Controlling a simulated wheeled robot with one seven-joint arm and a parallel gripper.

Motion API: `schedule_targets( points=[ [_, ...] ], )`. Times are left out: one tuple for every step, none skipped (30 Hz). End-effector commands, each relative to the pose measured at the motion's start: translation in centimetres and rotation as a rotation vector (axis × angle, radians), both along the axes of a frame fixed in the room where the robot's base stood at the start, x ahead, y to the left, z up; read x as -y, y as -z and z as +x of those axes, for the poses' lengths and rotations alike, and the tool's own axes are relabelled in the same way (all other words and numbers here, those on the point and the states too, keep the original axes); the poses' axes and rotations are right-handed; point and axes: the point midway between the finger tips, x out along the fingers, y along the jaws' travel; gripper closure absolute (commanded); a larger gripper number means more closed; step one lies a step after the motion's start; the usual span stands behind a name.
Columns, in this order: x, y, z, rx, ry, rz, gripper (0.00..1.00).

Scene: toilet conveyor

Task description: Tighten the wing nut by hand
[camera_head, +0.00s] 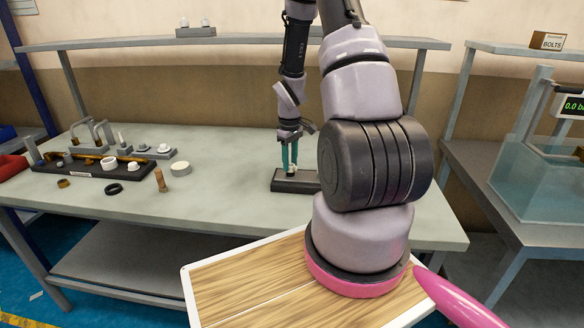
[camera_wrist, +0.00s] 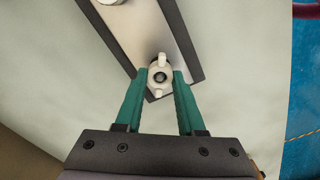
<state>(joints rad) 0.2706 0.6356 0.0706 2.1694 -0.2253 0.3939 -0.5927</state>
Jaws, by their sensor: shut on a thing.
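The white wing nut (camera_wrist: 160,75) sits on a stud with a dark centre, near one end of a metal plate (camera_wrist: 150,45) on a dark base. My gripper (camera_wrist: 160,86) points down over it, its two teal fingertips on either side of the nut. The gripper is shut on the wing nut, and the nut's wings stick out between and beyond the fingertips. In the head view my gripper (camera_head: 291,168) stands upright over the dark base (camera_head: 292,187) on the workbench. My own arm hides the right part of that base.
On the left of the workbench (camera_head: 225,200) are a long dark tray (camera_head: 105,172) with brass and white parts, a black ring (camera_head: 114,189), a cork-coloured piece (camera_head: 160,180) and a white disc (camera_head: 180,168). A glass tank (camera_head: 540,165) stands at right. The bench between is clear.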

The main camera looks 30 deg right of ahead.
Motion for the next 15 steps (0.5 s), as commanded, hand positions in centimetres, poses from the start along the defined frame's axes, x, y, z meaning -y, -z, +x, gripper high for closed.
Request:
schedule_targets(
  points=[
    [0.06,-0.01,0.00,0.000,0.010,-0.001,1.00],
    [0.05,-0.01,0.01,0.000,0.029,-0.001,1.00],
    [0.02,0.00,0.02,0.000,0.077,-0.001,1.00],
    [0.05,0.00,0.02,0.000,0.124,-0.001,1.00],
    [0.05,0.00,0.02,0.001,0.177,-0.002,1.00],
    [0.02,0.01,0.03,0.000,0.243,-0.001,1.00],
    [0.07,0.01,0.02,0.001,0.290,-0.002,1.00],
    [0.09,0.01,0.03,0.001,0.331,-0.002,1.00],
    [0.06,0.02,0.03,0.000,0.371,-0.001,1.00],
    [0.06,0.01,0.03,0.000,0.394,-0.001,1.00],
    [0.09,0.02,0.03,0.000,0.408,-0.001,1.00],
    [0.11,0.02,0.02,0.000,0.416,-0.001,1.00],
    [0.12,0.01,0.03,0.000,0.417,-0.001,1.00],
    [0.12,0.01,0.02,0.001,0.416,-0.001,1.00],
    [0.12,0.01,0.02,0.001,0.415,-0.001,1.00]
  ],
)
